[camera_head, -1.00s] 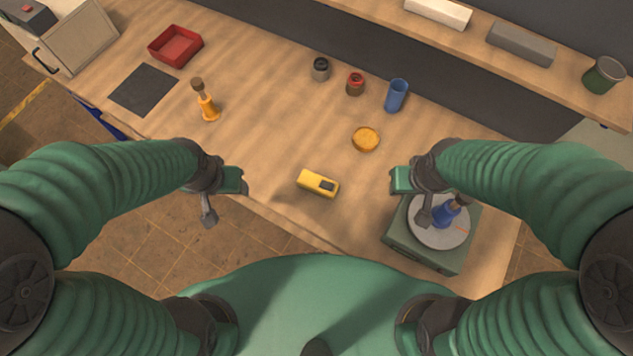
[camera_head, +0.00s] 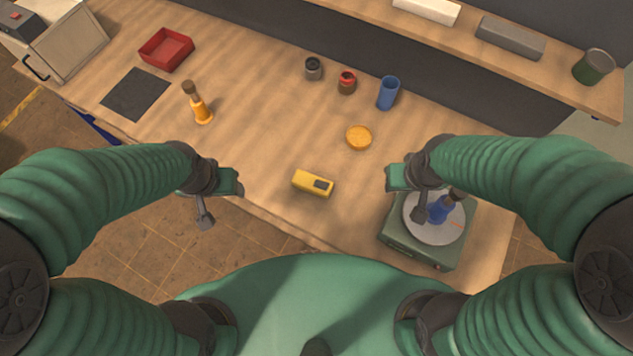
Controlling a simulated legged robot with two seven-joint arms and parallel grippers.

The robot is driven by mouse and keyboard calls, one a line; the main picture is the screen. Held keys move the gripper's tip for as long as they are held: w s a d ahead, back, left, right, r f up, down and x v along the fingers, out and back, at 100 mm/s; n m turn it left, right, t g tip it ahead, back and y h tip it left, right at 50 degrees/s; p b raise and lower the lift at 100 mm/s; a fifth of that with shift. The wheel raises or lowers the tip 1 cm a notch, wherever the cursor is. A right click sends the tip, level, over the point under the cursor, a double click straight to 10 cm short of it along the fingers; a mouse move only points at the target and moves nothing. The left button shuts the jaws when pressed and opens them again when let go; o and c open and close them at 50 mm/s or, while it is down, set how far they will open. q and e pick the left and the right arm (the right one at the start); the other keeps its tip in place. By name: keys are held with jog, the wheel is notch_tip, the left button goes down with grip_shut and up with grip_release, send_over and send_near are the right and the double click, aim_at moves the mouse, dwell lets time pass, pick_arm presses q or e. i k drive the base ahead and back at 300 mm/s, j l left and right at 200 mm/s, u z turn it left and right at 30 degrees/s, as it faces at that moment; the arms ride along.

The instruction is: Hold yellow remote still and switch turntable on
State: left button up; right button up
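The yellow remote (camera_head: 306,181) lies on the wooden table near its front edge, between my two grippers, with a dark panel at its right end. The turntable (camera_head: 440,238), a green box with a round grey plate, stands at the table's right front. A blue-bodied object with a dark top (camera_head: 441,208) stands on its plate. My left gripper (camera_head: 222,205) is left of the remote, apart from it. My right gripper (camera_head: 407,200) is right of the remote, over the turntable's upper left side, and hides part of it. Both grippers appear open and empty.
A round yellow-orange lid (camera_head: 359,137), blue cup (camera_head: 388,93), red-topped jar (camera_head: 347,82) and grey jar (camera_head: 313,68) stand behind the remote. The table around the remote is clear.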

aim_at(323, 185)
jog(key=i+j+z, duration=0.1)
jog(key=j+z, duration=0.55)
jog(key=j, duration=0.15)
jog(key=j+z, duration=0.35)
jog(key=j, duration=0.1)
